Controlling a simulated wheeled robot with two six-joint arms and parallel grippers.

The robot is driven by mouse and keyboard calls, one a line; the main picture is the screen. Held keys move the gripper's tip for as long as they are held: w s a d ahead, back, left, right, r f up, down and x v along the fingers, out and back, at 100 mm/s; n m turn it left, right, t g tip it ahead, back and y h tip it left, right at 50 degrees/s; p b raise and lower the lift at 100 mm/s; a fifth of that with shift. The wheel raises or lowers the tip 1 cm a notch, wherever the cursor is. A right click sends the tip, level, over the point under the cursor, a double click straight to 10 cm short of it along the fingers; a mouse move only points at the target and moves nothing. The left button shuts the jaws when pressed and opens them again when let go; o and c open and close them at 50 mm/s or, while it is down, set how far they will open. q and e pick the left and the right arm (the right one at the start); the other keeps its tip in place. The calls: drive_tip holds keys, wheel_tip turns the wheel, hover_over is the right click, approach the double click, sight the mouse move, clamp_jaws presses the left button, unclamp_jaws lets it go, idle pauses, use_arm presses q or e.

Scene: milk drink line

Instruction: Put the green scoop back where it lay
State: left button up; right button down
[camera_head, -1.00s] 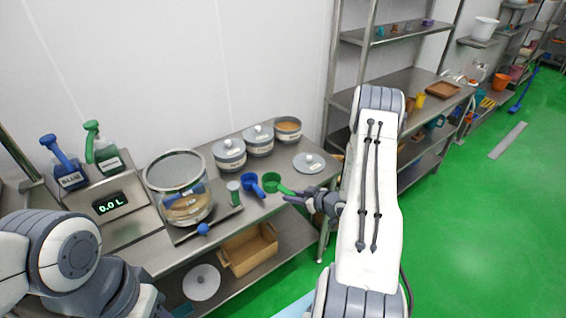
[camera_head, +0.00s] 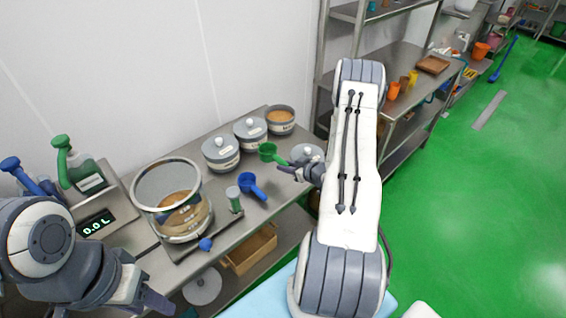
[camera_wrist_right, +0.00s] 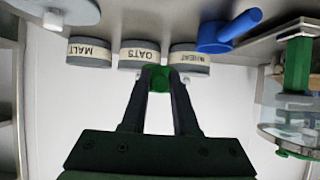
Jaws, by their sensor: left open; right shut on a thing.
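The green scoop (camera_head: 268,151) is held by its handle in my right gripper (camera_head: 297,168), which is shut on it. It appears raised above the bench, in front of the canisters. In the right wrist view the green scoop (camera_wrist_right: 160,77) shows end-on between the fingers, and its bowl is mostly hidden. A blue scoop (camera_head: 253,187) lies on the bench nearby; it also shows in the right wrist view (camera_wrist_right: 228,34). My left gripper (camera_head: 151,299) is open and empty at the lower left, partly out of frame.
Two lidded canisters (camera_head: 221,153) and an open one with brown contents (camera_head: 281,119) stand at the back. A loose lid (camera_head: 308,153) lies near my right gripper. A glass vessel (camera_head: 180,197) and a green-topped cylinder (camera_head: 233,198) stand left of the blue scoop.

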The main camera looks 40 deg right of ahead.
sight(285, 188)
drive_tip(key=shift+w+a+f+b, duration=0.15)
drive_tip(key=shift+f+b, duration=0.5)
drive_tip(key=shift+f, duration=0.3)
wheel_tip(285, 188, down, 6)
drive_tip(key=b, duration=0.5)
drive_tip(key=shift+f, duration=0.25)
unclamp_jaws()
drive_tip(key=shift+r, duration=0.15)
drive_tip(key=shift+r+p, duration=0.35)
drive_tip(key=shift+r, duration=0.15)
drive_tip(key=shift+s, duration=0.2)
